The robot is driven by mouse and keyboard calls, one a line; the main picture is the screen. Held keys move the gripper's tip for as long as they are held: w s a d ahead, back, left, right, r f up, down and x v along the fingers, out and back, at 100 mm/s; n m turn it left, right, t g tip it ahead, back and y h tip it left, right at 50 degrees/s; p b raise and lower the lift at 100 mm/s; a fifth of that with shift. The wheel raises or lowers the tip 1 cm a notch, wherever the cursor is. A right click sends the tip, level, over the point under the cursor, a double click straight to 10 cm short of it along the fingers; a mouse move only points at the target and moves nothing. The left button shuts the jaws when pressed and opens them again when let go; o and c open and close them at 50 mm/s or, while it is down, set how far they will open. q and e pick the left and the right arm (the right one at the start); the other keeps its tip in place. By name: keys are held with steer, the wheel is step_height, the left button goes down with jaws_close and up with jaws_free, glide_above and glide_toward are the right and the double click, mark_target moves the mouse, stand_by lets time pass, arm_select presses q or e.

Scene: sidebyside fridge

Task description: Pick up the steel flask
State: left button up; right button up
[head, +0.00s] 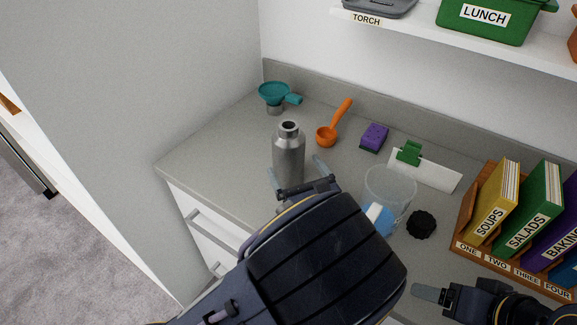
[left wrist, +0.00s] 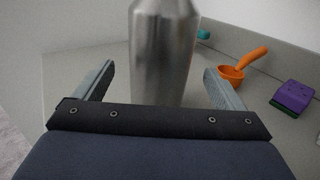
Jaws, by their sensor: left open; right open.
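The steel flask (head: 289,153) stands upright and open-topped on the grey counter, left of the middle in the head view. In the left wrist view the flask (left wrist: 163,50) fills the centre, its top cut off by the frame. My left gripper (head: 295,170) is open, with one finger toward each side of the flask; in the left wrist view its fingers (left wrist: 163,78) point at the flask with gaps on both sides. My arm hides the flask's lower part in the head view. My right gripper (head: 428,292) is partly in view at the lower right, away from the flask.
To the right are a clear container (head: 390,187), a black lid (head: 421,224), a green clip (head: 409,153) and a wooden book rack (head: 468,254). A wall panel (head: 150,75) stands at the left.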

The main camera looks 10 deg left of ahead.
mark_target(291, 140)
arm_select(q)
steer(key=x, duration=0.5)
steer(key=shift+w, duration=0.1)
steer(key=c, duration=1.4)
steer(key=shift+c, duration=0.5)
steer(key=shift+r, duration=0.15)
steer(key=shift+r, duration=0.65)
steer(key=s+r, duration=0.1)
steer(key=r, duration=0.1)
steer(key=s+d+r, duration=0.1)
steer(key=s+r, duration=0.1)
steer(key=r, duration=0.1)
steer(key=s+r+p, duration=0.1)
steer(key=s+r, duration=0.1)
steer(key=r, duration=0.1)
steer(key=shift+s+d, duration=0.1)
steer(key=shift+d, duration=0.1)
steer(key=s+d+r, duration=0.2)
steer(key=s+r, duration=0.1)
steer(key=s, duration=0.5)
steer(key=shift+s+r, duration=0.25)
